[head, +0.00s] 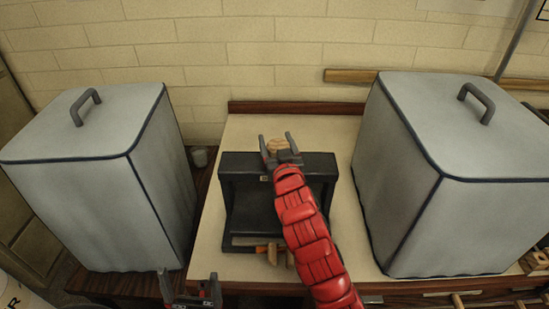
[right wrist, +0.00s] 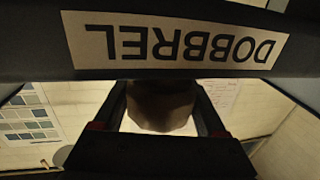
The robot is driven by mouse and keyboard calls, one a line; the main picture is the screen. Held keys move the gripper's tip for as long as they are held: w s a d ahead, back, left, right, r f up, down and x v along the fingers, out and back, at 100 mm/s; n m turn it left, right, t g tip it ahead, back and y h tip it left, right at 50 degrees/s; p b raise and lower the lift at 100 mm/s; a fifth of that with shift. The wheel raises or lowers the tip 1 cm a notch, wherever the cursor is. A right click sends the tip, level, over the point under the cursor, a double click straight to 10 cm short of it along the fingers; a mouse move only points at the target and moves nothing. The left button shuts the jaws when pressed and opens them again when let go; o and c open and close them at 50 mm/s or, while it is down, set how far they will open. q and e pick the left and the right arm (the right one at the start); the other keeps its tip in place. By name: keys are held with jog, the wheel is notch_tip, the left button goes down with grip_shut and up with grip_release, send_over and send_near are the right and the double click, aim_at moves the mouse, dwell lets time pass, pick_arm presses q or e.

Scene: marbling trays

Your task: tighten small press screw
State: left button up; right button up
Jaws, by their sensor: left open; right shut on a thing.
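The small black press (head: 322,165) stands on the pale worktop at the centre of the head view. My right gripper (head: 278,142) reaches over its top beam, with its fingers on either side of a light wooden knob (head: 278,146), which I take to be the screw's handle. In the right wrist view the fingers are shut on this rounded knob (right wrist: 160,107). A dark bar with an upside-down "DOBBREL" label (right wrist: 178,40) crosses that view. The screw's shaft is hidden. My left gripper (head: 190,287) is open and empty at the bottom edge, left of the press.
Large grey covered boxes with handles stand at the left (head: 95,190) and right (head: 455,220). Small wooden and orange pieces (head: 270,249) lie at the press's front. Pale worktop (head: 345,225) is clear right of the press.

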jog(key=m+h+b, duration=0.1)
jog(key=h+b, duration=0.1)
jog(key=b, duration=0.1)
jog(key=m+h+b, duration=0.1)
jog(key=h+b, duration=0.1)
jog(key=b, duration=0.2)
jog(key=m+h+b, duration=0.2)
jog(key=b, duration=0.1)
jog(key=shift+d+f+b, duration=0.3)
jog(key=shift+d+b, duration=0.05)
jog(key=shift+d, duration=0.05)
jog(key=shift+d+r+m+h+b, duration=0.15)
jog(key=shift+m+h+b, duration=0.15)
jog(key=shift+h+b, duration=0.4)
jog(key=shift+r, duration=0.1)
jog(key=shift+d, duration=0.1)
jog(key=o, duration=1.3)
jog(key=shift+s, duration=0.1)
jog(key=v, duration=1.7)
jog(key=shift+a, duration=0.35)
